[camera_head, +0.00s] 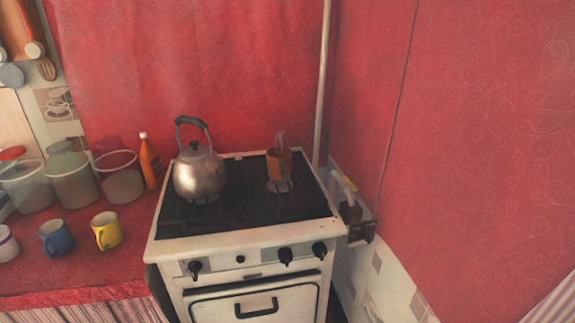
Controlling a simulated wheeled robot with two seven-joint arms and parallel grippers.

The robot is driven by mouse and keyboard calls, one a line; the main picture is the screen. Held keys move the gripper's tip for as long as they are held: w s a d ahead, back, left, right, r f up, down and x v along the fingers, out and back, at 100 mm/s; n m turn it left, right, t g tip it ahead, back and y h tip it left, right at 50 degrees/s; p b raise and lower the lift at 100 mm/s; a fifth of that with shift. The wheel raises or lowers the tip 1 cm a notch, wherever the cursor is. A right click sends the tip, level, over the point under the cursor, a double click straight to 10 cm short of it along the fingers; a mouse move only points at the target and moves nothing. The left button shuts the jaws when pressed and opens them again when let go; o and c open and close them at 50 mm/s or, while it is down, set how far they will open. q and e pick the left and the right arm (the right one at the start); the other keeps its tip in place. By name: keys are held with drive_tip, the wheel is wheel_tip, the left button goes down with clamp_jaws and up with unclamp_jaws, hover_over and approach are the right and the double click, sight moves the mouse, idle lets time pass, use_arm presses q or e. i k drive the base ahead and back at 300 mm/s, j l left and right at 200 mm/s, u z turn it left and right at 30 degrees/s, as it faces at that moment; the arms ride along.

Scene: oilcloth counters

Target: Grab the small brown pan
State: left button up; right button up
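A small brown pan (278,165) stands on the back right part of the stove top (230,217). It looks upright, with a thin light handle (281,140) rising above its rim. A paler round patch shows on the stove just below it. Neither of my grippers is in the head view, so nothing is seen touching the pan.
A metal kettle (200,176) stands left of the pan on the white stove (250,238). The red counter (75,268) holds cups, clear containers (70,180) and an orange bottle (150,163). A red wall (480,140) closes the right side. The stove's front right is clear.

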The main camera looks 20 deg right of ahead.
sight(279, 165)
drive_tip(key=i+z, duration=0.3)
drive_tip(key=z, duration=0.15)
drive_tip(key=i+j+z, duration=0.2)
drive_tip(key=z, duration=0.2)
drive_tip(key=i+j, duration=0.05)
drive_tip(key=i, duration=0.05)
